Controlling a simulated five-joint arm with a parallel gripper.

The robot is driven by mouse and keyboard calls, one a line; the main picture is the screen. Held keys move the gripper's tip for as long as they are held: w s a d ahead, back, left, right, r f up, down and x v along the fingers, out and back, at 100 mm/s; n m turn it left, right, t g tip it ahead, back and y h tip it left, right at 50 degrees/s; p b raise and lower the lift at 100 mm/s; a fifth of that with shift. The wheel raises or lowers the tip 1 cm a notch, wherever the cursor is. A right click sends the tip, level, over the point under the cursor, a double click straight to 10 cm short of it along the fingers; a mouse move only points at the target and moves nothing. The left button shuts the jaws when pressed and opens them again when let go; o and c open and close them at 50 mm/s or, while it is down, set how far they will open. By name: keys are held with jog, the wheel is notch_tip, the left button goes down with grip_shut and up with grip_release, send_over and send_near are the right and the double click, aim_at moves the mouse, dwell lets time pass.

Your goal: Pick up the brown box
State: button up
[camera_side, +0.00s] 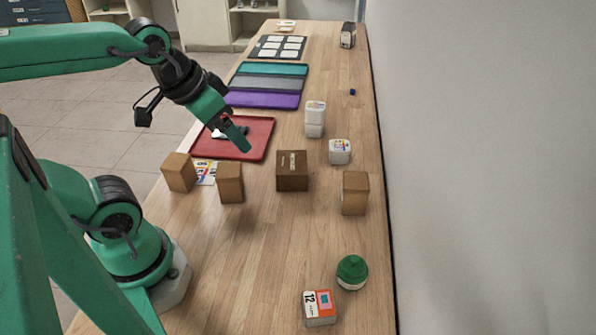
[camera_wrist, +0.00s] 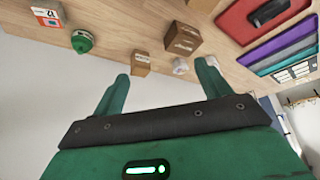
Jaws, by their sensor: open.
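Several brown boxes stand on the wooden table. The darkest brown box (camera_side: 292,170), with small pale print, is in the middle of the side view; it seems to be the printed box (camera_wrist: 182,39) in the wrist view. Lighter brown boxes stand left of it (camera_side: 230,183), further left (camera_side: 179,173) and to its right (camera_side: 355,193). The right one also shows in the wrist view (camera_wrist: 140,63). My gripper (camera_side: 238,140) is up in the air near the red tray, left of and above the dark box. Its fingers (camera_wrist: 162,85) are spread with nothing between them.
A red tray (camera_side: 205,147) holds dark and white items. Purple, grey and teal trays (camera_side: 262,101) lie beyond it. White containers (camera_side: 315,120) (camera_side: 340,152), a green-capped jar (camera_side: 352,272) and a "12" box (camera_side: 320,308) stand nearby. A wall borders the table's right. The front middle is clear.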

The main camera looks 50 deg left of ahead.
jog(key=a+f+n+g+y, duration=0.1)
jog(key=a+f+n+g, duration=0.4)
jog(key=a, duration=0.7)
jog(key=n+h, duration=0.1)
jog(key=n, duration=0.2)
send_over(176, 160)
jog(key=shift+g, duration=0.3)
notch_tip(176, 160, down, 9)
jog(key=shift+r, duration=0.2)
jog(key=shift+f, duration=1.3)
jog(key=shift+f, duration=0.1)
jog(key=shift+f, duration=2.5)
jog(key=shift+c, duration=0.5)
jog(key=c, duration=1)
